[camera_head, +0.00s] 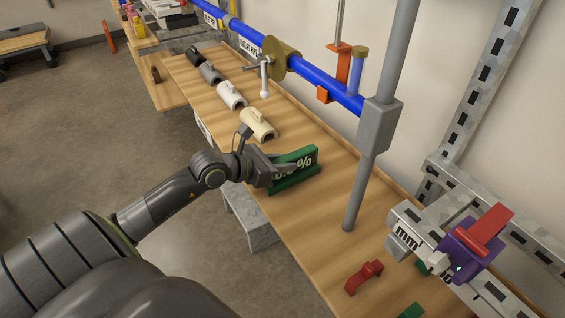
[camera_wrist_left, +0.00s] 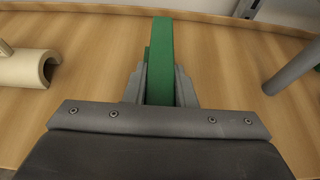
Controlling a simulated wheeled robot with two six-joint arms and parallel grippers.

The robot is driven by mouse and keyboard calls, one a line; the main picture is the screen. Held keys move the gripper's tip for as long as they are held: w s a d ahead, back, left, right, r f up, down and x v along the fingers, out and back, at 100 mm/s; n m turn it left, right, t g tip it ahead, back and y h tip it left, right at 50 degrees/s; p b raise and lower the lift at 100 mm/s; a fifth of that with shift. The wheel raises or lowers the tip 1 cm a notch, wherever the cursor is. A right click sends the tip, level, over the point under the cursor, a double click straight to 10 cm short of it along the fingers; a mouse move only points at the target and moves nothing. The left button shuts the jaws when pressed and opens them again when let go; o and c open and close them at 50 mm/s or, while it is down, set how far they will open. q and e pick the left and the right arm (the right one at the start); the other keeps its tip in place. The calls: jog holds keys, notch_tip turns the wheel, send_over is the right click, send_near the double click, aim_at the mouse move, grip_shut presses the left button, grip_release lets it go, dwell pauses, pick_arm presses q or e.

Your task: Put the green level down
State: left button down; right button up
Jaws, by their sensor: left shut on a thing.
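The green level (camera_head: 295,172) has a white percent reading on its face and stands upright at the wooden bench top (camera_head: 300,222). My left gripper (camera_head: 272,170) is shut on its near end. In the left wrist view the level (camera_wrist_left: 161,52) runs away from me between the two fingers (camera_wrist_left: 160,85). Whether its base touches the wood or hangs just above it, I cannot tell. My right gripper is not in view.
A cream pipe half (camera_head: 257,123) and a white one (camera_head: 231,94) lie farther back. A grey post (camera_head: 366,180) stands to the right of the level. A red piece (camera_head: 364,277) lies nearer. A blue pipe (camera_head: 330,86) runs above the bench. Bare wood lies around the level.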

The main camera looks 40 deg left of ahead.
pick_arm(q)
jog(key=shift+f, duration=0.1)
jog(key=c, duration=1.2)
grip_release()
jog(key=shift+r, duration=0.2)
jog(key=p+v, duration=0.5)
jog(key=v, duration=0.7)
jog(key=shift+p, duration=0.3)
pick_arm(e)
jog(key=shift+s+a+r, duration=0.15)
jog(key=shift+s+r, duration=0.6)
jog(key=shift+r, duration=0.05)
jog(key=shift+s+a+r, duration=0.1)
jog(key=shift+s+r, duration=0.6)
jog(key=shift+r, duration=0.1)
pick_arm(q)
jog(key=shift+a+f, duration=0.1)
jog(key=shift+a, duration=0.05)
